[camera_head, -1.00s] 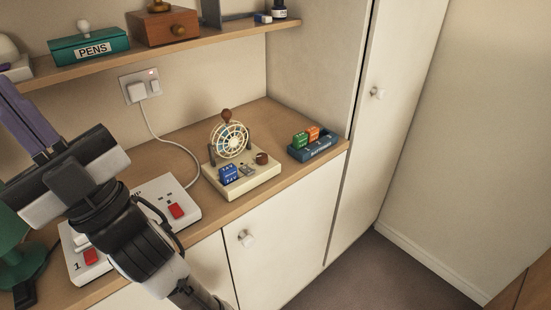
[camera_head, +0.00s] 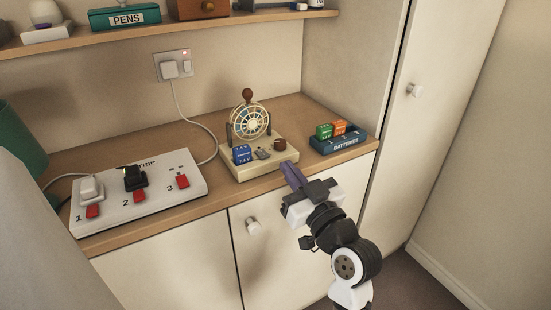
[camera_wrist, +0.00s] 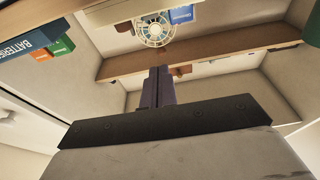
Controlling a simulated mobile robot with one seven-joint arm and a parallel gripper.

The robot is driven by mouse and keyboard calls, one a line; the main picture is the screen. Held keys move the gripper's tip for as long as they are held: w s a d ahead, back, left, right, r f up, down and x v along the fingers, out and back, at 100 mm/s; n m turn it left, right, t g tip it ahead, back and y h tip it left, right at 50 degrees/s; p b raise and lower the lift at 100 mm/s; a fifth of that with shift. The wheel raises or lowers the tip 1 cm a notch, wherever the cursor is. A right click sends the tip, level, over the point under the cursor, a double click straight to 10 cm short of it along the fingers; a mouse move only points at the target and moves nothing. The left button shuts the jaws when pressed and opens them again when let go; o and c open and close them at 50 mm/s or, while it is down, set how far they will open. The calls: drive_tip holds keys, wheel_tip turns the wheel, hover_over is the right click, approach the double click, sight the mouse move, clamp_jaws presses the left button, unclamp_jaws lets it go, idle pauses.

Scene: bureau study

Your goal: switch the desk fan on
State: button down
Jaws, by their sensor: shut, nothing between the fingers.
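The desk fan (camera_head: 250,121), a caged wheel with a brown knob on top, stands on a cream base (camera_head: 252,173) on the wooden counter. The base carries a blue block (camera_head: 242,154), a small grey part (camera_head: 263,154) and a round brown knob (camera_head: 280,144) at its right. My gripper (camera_head: 287,167) is shut and empty, its purple fingers just in front of the base's right side, near the brown knob. I cannot tell if they touch. In the wrist view the fan (camera_wrist: 155,30) appears beyond the fingertips (camera_wrist: 158,71).
A white power strip (camera_head: 150,205) with red switches and two plugs lies at left. A batteries tray (camera_head: 343,145) with green and orange blocks sits right of the fan. A wall socket (camera_head: 172,66) feeds a white cable. A shelf (camera_head: 200,24) hangs above; cabinet doors are below.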

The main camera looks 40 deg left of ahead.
wheel_tip(320, 180, up, 2)
drive_tip(key=r+p, duration=0.1)
drive_tip(key=p, duration=0.3)
hover_over(265, 156)
drive_tip(key=d, duration=0.2)
drive_tip(key=shift+s+a+f, duration=0.1)
drive_tip(key=shift+s+f, duration=0.15)
drive_tip(key=shift+s, duration=0.15)
wheel_tip(265, 156, down, 3)
drive_tip(key=shift+w+a+f, duration=0.1)
drive_tip(key=shift+f, duration=0.55)
drive_tip(key=shift+f, duration=0.1)
drive_tip(key=f+b, duration=0.1)
drive_tip(key=b, duration=0.3)
drive_tip(key=shift+f+t+y, duration=0.15)
drive_tip(key=shift+t+y, duration=0.15)
drive_tip(key=shift+r+p, duration=0.65)
drive_tip(key=shift+r, duration=0.25)
drive_tip(key=r+p, duration=0.2)
drive_tip(key=r, duration=0.1)
drive_tip(key=shift+d+r, duration=0.15)
drive_tip(key=shift+d, duration=0.05)
drive_tip(key=f+b+v, duration=0.2)
drive_tip(key=b+v, duration=0.3)
drive_tip(key=v, duration=0.5)
